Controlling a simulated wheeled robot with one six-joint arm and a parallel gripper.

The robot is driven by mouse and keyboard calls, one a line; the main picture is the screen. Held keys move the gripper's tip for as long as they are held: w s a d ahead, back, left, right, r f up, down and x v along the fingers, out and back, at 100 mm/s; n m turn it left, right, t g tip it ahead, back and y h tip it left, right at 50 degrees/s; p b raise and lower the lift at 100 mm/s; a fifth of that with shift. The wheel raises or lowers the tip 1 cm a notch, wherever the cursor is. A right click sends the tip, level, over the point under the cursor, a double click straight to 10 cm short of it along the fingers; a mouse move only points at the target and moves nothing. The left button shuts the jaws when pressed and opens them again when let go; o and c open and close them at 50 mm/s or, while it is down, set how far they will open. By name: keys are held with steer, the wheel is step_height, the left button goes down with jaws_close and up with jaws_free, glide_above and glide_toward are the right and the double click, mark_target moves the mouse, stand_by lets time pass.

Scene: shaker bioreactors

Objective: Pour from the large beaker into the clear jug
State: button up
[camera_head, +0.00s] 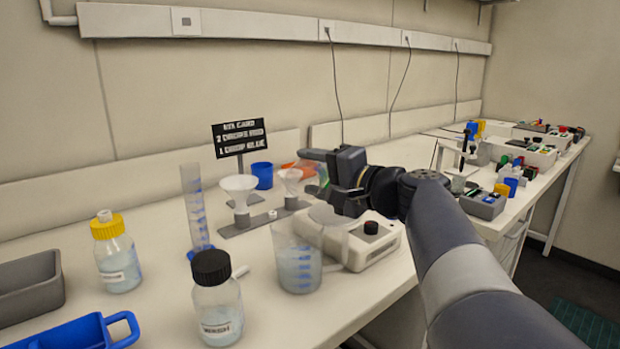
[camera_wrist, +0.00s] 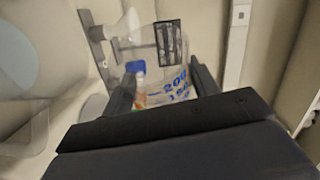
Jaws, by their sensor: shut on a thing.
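My gripper (camera_head: 325,175) is raised above the bench and shut on a clear beaker with blue graduation marks, taken here as the large beaker. In the wrist view the beaker (camera_wrist: 180,78) sits between the two fingers (camera_wrist: 163,92), with marks such as 200 readable. In the head view it is faint and largely hidden by the gripper; its tilt and contents cannot be told. The clear jug (camera_head: 297,262) stands upright on the bench, in front of and below the gripper. It has blue marks and some pale liquid low inside.
A white device (camera_head: 362,247) stands right of the jug. A black-capped bottle (camera_head: 217,310), yellow-capped bottle (camera_head: 115,258) and tall cylinder (camera_head: 194,205) stand left. Funnels in a grey stand (camera_head: 243,225), a blue cup (camera_head: 262,176) and a black sign (camera_head: 240,137) are behind.

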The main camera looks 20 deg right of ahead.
steer(key=shift+s+a+r+n+b, duration=0.15)
steer(key=shift+n+b, duration=0.25)
steer(key=shift+b, duration=0.55)
steer(key=shift+r+p, duration=0.15)
steer(key=shift+p, duration=0.2)
stand_by(1.3)
steer(key=p, duration=0.1)
steer(key=r+m+p, duration=0.1)
steer(key=p, duration=0.1)
steer(key=shift+w+d, duration=0.2)
steer(key=shift+d, duration=0.05)
steer(key=shift+p, duration=0.3)
steer(key=shift+w+d+r+m+g+p, duration=0.15)
steer(key=shift+m+g+p, duration=0.4)
steer(key=shift+p, duration=0.7)
steer(key=shift+w+f+m+p, duration=0.15)
steer(key=shift+f+m+p, duration=0.1)
steer(key=shift+m+p, duration=0.4)
steer(key=shift+w+d+m+g+p, duration=0.15)
steer(key=shift+m+g+p, duration=0.25)
steer(key=shift+p, duration=1)
steer(key=shift+f+p, duration=0.2)
steer(key=shift+p, duration=0.2)
steer(key=shift+r, duration=0.1)
